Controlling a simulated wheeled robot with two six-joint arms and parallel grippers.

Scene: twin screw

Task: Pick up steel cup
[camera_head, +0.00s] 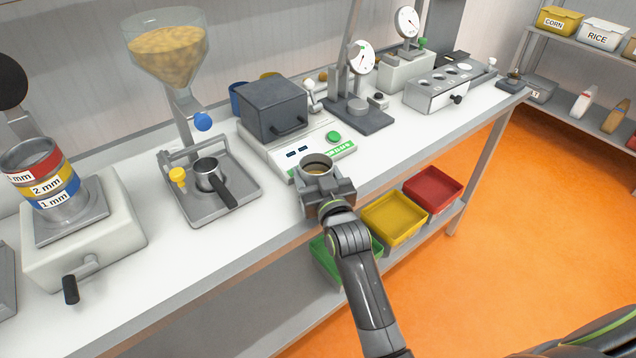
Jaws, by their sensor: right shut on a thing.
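A steel cup (317,162) stands at the front edge of the bench, in the middle of the head view. Its round rim faces up, and something tan shows inside. My right gripper (326,188) is shut on the cup from the front, with the jaws around its body. The jaws hide the cup's lower part, so I cannot tell whether it touches the bench. My left gripper is not in view.
Just behind the cup is a white scale (300,150) with a dark box (272,108). A hopper stand (215,200) with a small handled pan is on the left. Dial gauges (362,58) stand farther right. Below are yellow (394,222) and red trays (433,188).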

